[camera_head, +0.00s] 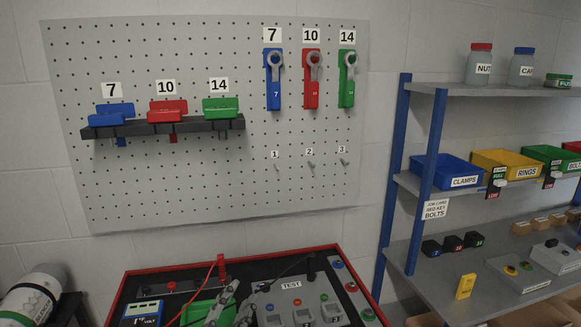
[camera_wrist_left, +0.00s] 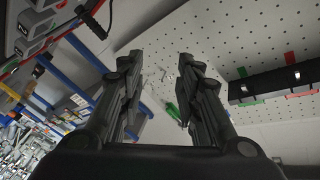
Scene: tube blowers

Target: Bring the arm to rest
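My left gripper (camera_head: 233,300) shows at the bottom of the head view, in front of the red-edged workbench. Its two grey fingers stand apart and I see nothing held between them. In the left wrist view the same gripper (camera_wrist_left: 158,62) has its dark fingers spread, with only background in the gap. That view is strongly tilted. Most of the left arm is out of sight. My right gripper is not in view.
The red-edged workbench (camera_head: 128,290) carries a blue meter (camera_head: 142,313), a TEST panel (camera_head: 292,303) and a red cable. A pegboard (camera_head: 220,165) with tools hangs behind. A shelf rack (camera_head: 430,150) with bins stands at right. A white cylinder (camera_head: 33,297) is at lower left.

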